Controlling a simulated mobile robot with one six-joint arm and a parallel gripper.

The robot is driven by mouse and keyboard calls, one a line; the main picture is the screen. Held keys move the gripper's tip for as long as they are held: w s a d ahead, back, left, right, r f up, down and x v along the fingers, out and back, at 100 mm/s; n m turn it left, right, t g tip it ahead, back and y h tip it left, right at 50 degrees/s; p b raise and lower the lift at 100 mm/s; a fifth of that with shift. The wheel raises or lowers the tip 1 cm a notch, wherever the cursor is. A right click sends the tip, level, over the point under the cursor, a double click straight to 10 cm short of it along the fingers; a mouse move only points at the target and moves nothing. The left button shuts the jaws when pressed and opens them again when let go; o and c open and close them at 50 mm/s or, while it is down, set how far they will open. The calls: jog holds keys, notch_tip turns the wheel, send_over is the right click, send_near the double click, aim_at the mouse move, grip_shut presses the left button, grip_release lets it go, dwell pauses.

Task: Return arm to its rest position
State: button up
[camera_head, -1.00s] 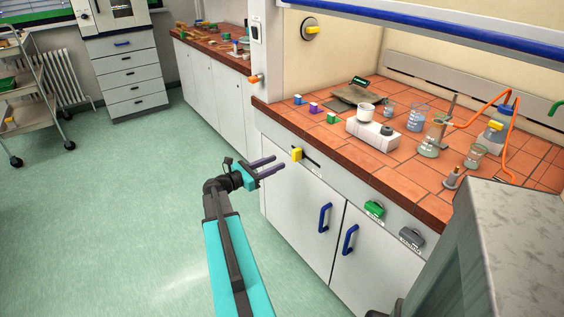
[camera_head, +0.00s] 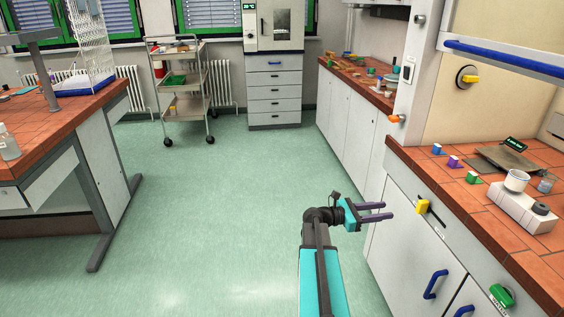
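My gripper (camera_head: 376,211) is at the end of my teal and black arm, low in the middle right of the head view. Its two dark fingers point right and stand apart with nothing between them. It is over the floor, in front of the white cabinet below the tiled fume-hood bench (camera_head: 440,180). I cannot tell how far the fingertips are from the cabinet front.
On that bench are small coloured cubes (camera_head: 454,161), a white hotplate (camera_head: 521,208) and a white cup (camera_head: 516,181). A tiled bench (camera_head: 60,118) stands left. A trolley (camera_head: 183,84) and a drawer cabinet (camera_head: 274,92) stand at the back. Green floor (camera_head: 210,200) between is clear.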

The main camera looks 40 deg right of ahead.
jog(key=w+a+f+n+t+h, duration=0.1)
jog(key=w+a+f+n+t, duration=0.3)
jog(key=w+a+f, duration=0.5)
jog(key=w+a+f+n+t+y+p, duration=0.1)
jog(key=w+a+f+y, duration=0.1)
jog(key=a+f, duration=0.6)
jog(key=w+a+f+t+y+p, duration=0.1)
jog(key=a+f, duration=0.5)
jog(key=a, duration=0.5)
jog(key=s+a+f+m+y, duration=0.4)
jog(key=s+a+f+m, duration=0.1)
jog(key=a, duration=0.7)
jog(key=s+a+f+m+g+y, duration=0.1)
jog(key=s+a+f+m+y, duration=0.3)
jog(key=a, duration=0.8)
jog(key=s+a+f+m+y, duration=0.5)
jog(key=s+a+f+m, duration=0.2)
jog(key=a, duration=0.5)
jog(key=shift+s+f+g, duration=0.3)
jog(key=shift+s+f, duration=0.4)
jog(key=shift+f, duration=0.15)
